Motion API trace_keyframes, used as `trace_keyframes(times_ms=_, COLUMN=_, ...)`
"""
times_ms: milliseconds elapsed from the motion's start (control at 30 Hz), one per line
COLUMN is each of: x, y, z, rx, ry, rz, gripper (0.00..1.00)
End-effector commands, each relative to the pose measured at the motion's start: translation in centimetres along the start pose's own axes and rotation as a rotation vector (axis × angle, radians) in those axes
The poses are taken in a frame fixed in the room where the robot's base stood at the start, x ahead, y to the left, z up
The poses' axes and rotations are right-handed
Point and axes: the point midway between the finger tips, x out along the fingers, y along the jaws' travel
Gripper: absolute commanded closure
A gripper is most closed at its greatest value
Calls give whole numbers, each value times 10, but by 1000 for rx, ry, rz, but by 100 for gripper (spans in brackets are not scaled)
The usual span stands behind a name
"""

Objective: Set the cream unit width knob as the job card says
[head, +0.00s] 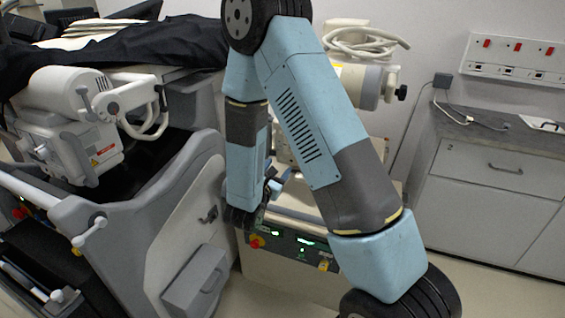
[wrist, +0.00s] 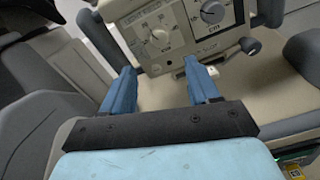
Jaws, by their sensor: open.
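The cream unit (wrist: 185,50) stands at the top of the wrist view, its control panel facing me. A round pale dial knob (wrist: 159,36) with marks around it is at the panel's left, and a grey knob (wrist: 212,11) is at its upper right. The lettering is too small to tell which is the width knob. My gripper (wrist: 159,66) is open and empty, its two blue fingers apart below the panel; I see no contact with a knob. In the head view my arm hides most of the unit. I cannot make out a job card.
A grey-and-white cart (head: 170,205) under a black cover (head: 120,50) stands at the left. A cream base (head: 290,278) with green displays and a red button is below my gripper.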

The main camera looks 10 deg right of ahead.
Motion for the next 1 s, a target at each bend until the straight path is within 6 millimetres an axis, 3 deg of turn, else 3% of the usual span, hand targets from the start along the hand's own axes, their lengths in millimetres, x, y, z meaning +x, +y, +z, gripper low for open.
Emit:
trace_keyframes(times_ms=200, x=-22, y=0, z=0, rx=-1, ry=1, rz=2, gripper=40)
trace_keyframes(times_ms=667, x=-25, y=-1, z=2, rx=2, ry=-2, rz=-8, gripper=40)
trace_keyframes(times_ms=767, x=-20, y=-7, z=14, rx=17, ry=-13, rz=-47, gripper=40)
trace_keyframes(times_ms=1000, x=-6, y=-48, z=76, rx=121, ry=-60, rz=-296, gripper=40)
